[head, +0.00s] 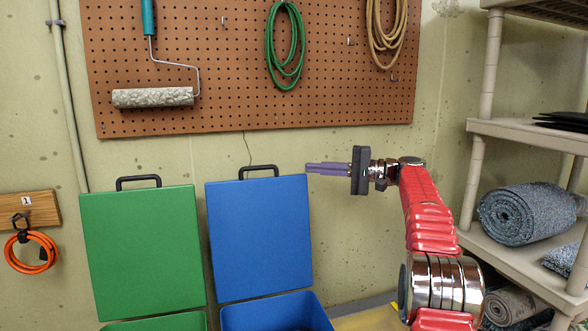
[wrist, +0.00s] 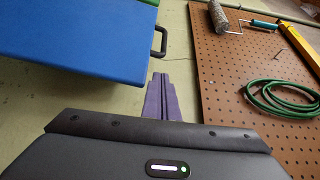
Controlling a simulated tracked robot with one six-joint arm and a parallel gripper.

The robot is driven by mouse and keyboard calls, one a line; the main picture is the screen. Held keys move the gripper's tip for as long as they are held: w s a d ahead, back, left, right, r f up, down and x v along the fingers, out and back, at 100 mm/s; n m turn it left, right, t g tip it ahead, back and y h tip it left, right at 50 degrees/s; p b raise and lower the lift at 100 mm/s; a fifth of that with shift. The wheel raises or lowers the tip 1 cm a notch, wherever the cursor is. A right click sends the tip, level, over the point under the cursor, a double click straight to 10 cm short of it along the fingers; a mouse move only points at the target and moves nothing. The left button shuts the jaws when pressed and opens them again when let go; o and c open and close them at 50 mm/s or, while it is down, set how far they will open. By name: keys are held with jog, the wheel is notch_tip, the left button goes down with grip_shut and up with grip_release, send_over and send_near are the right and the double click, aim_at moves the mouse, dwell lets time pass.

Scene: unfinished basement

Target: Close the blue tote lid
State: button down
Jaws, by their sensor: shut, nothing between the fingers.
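The blue tote (head: 275,312) stands low in front of the wall, its mouth partly cut off by the lower picture edge. Its blue lid (head: 258,240) stands raised and upright at the back, with a black handle (head: 258,171) on its top edge. My gripper (head: 308,168) is at the height of the lid's top edge, just to the right of the handle, with its purple fingers together and empty. In the wrist view the fingers (wrist: 159,80) point past the blue lid (wrist: 80,35) and its handle (wrist: 159,42), apart from both.
A green tote with a raised green lid (head: 142,250) stands left of the blue one. A pegboard (head: 230,60) with a paint roller and hanging cords is on the wall above. Shelving (head: 520,130) with rolled carpet (head: 525,212) stands at the right.

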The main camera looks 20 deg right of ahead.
jog(key=x, duration=0.9)
jog(key=shift+w+a, duration=0.2)
jog(key=shift+a, duration=0.05)
